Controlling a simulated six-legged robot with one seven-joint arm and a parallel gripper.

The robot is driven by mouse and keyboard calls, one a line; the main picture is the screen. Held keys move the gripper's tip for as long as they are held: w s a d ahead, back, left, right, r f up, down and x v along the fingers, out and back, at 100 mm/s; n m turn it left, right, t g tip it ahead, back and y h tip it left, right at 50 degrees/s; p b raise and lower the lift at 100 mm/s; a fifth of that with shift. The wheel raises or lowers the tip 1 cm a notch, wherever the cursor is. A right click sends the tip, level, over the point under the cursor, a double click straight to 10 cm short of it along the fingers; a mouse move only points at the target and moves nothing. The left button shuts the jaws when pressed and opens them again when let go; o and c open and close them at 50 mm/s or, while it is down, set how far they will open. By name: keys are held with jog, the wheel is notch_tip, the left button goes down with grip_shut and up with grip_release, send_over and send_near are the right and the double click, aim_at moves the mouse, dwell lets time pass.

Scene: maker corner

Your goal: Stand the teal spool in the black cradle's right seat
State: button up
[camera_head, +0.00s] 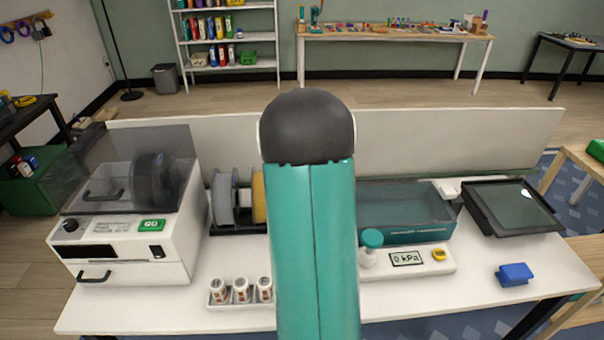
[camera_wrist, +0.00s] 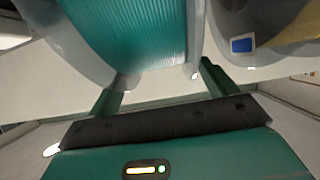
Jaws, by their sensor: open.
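The teal spool (camera_wrist: 135,35), with teal windings between grey flanges, fills the upper left of the wrist view. My gripper (camera_wrist: 160,90) is open, with one finger near each flange's lower edge; I cannot tell whether they touch it. In the head view my arm hides both the spool and the gripper. The black cradle (camera_head: 237,231) is left of my arm and holds a grey spool (camera_head: 222,200). A yellow-wound spool (camera_head: 258,196) is beside it, partly hidden. The cradle's right part is hidden behind my arm.
A grey-flanged spool with a blue label (camera_wrist: 242,45) is close to the right finger. A white machine (camera_head: 125,240) stands left, a tray of small jars (camera_head: 238,304) in front, a gauge unit (camera_head: 408,262) and teal bin (camera_head: 405,238) right. The table's front right holds a blue block (camera_head: 514,274).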

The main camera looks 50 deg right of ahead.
jog(key=v, duration=1.3)
jog(key=shift+s+a+r, duration=0.2)
jog(key=shift+s+r, duration=0.05)
jog(key=w+a+r+n+y, duration=0.2)
jog(key=w+a+r+y, duration=0.1)
jog(key=a, duration=0.8)
jog(key=w+a+r+n+y, duration=0.2)
jog(key=a+r+n+y, duration=0.1)
jog(key=a, duration=0.8)
jog(key=s+a+r+n+g+y, duration=0.1)
jog(key=s+a+n+y, duration=0.1)
jog(key=s+a, duration=0.3)
jog(key=s+a+r+n+g+y, duration=0.2)
jog(key=s+a, duration=0.3)
jog(key=a, duration=0.6)
jog(key=shift+s+a+r+n, duration=0.3)
jog(key=shift+a+n, duration=0.1)
